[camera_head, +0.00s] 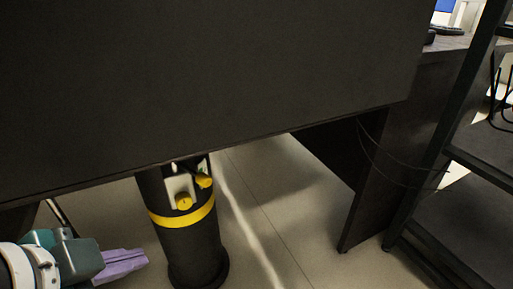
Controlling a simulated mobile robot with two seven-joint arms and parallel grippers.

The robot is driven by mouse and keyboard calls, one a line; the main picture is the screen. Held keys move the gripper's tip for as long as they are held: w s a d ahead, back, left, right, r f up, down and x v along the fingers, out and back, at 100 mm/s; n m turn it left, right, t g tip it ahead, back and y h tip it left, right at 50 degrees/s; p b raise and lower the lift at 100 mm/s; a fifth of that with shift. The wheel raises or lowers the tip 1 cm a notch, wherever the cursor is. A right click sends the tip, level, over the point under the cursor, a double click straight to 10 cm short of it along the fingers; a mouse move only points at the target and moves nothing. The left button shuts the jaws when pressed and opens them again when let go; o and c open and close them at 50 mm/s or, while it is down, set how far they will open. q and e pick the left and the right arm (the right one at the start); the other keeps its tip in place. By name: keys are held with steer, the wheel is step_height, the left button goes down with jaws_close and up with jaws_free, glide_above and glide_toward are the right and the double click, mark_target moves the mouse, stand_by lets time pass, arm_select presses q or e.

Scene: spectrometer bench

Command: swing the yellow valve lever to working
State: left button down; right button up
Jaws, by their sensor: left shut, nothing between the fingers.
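A black cylinder (193,247) with a yellow band stands upright on the floor under the dark bench. A pale plate on its upper front carries a yellow knob (184,202) and a yellow lever-like part (204,181) at the upper right. Which of them is the valve lever, and its exact setting, I cannot tell. The cylinder's top is hidden behind the bench panel. My left gripper (143,260), with purple fingers, is shut and empty. It is at the lower left, left of the cylinder and apart from it in the picture. My right gripper is not in view.
The large dark bench panel (210,85) hangs over the cylinder and fills the upper view. A dark bench leg (375,190) and a black shelf rack (460,225) stand to the right. Thin cables (372,158) hang by the leg. Floor (290,225) right of the cylinder is clear.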

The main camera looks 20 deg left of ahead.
mark_target(199, 182)
arm_select(q)
steer(key=a+r+m+t+h, duration=0.2)
steer(key=a+m+t+h, duration=0.4)
steer(key=m, duration=0.8)
steer(key=shift+t+y, duration=0.4)
steer(key=shift+t, duration=0.3)
steer(key=b+x, duration=0.2)
steer(key=x, duration=0.2)
steer(key=b+x, duration=0.2)
steer(key=x, duration=0.3)
steer(key=d+b+x, duration=0.1)
steer(key=b+x, duration=0.1)
steer(key=x, duration=0.3)
steer(key=shift+s, duration=0.15)
steer(key=shift+d, duration=0.1)
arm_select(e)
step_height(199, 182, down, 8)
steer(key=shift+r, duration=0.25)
